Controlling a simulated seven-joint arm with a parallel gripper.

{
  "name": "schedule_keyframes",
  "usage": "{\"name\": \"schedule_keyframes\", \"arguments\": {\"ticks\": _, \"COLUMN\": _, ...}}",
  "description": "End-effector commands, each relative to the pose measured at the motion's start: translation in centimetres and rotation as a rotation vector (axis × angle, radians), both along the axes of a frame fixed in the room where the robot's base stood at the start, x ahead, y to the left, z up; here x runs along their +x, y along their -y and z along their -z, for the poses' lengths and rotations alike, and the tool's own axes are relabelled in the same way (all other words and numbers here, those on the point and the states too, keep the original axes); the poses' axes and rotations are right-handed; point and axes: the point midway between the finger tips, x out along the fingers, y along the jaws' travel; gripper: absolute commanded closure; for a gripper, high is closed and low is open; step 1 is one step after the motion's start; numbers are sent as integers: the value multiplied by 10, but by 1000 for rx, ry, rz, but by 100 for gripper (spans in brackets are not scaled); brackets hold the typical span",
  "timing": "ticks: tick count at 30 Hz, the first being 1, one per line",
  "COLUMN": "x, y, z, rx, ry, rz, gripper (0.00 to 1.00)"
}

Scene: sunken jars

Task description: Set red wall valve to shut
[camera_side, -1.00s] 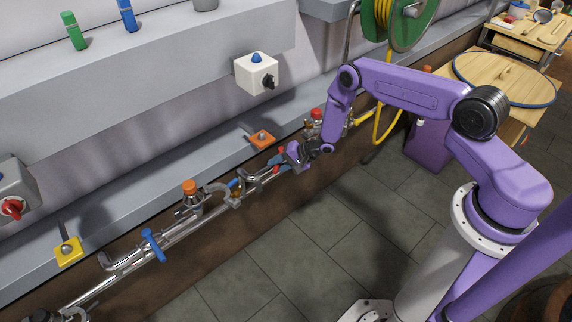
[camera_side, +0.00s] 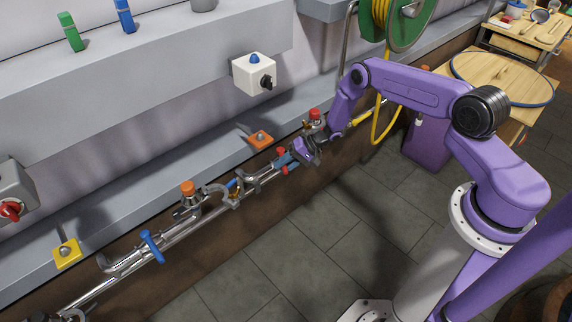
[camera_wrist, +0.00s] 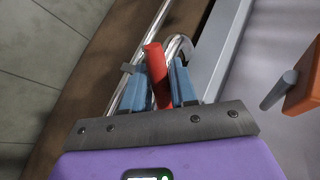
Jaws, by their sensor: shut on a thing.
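The red wall valve's handle (camera_wrist: 155,70) is a red bar between the two blue fingers of my gripper (camera_wrist: 158,88) in the wrist view. The fingers are closed on it from both sides. In the side view my gripper (camera_side: 286,161) is at the chrome pipe along the wall. Red parts (camera_side: 283,170) of the handle show above and below the fingers there. The handle appears to lie across the pipe in the side view, but its exact angle is hard to tell. The valve body is mostly hidden by the gripper.
A blue handle (camera_side: 152,246) and an orange-capped fitting (camera_side: 189,188) are on the pipe at left. A red-capped fitting (camera_side: 314,115) is close to my wrist. An orange block (camera_side: 260,139) sits on the ledge. The tiled floor (camera_side: 330,240) in front is clear.

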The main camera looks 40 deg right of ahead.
Motion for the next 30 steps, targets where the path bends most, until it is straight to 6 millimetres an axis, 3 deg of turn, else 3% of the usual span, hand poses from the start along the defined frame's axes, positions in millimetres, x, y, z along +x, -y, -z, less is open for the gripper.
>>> {"name": "schedule_keyframes", "arguments": {"ticks": 16, "x": -6, "y": 24, "z": 2, "rx": -9, "ry": 5, "rz": -297, "gripper": 100}}
{"name": "schedule_keyframes", "arguments": {"ticks": 25, "x": -8, "y": 26, "z": 2, "rx": -10, "ry": 0, "rz": -325, "gripper": 100}}
{"name": "schedule_keyframes", "arguments": {"ticks": 26, "x": -8, "y": 26, "z": 2, "rx": -10, "ry": 0, "rz": -325, "gripper": 66}}
{"name": "schedule_keyframes", "arguments": {"ticks": 27, "x": -8, "y": 26, "z": 2, "rx": -9, "ry": 0, "rz": -325, "gripper": 53}}
{"name": "schedule_keyframes", "arguments": {"ticks": 28, "x": -8, "y": 26, "z": 1, "rx": -8, "ry": 0, "rz": -326, "gripper": 44}}
{"name": "schedule_keyframes", "arguments": {"ticks": 30, "x": -8, "y": 25, "z": 1, "rx": -7, "ry": 0, "rz": -326, "gripper": 43}}
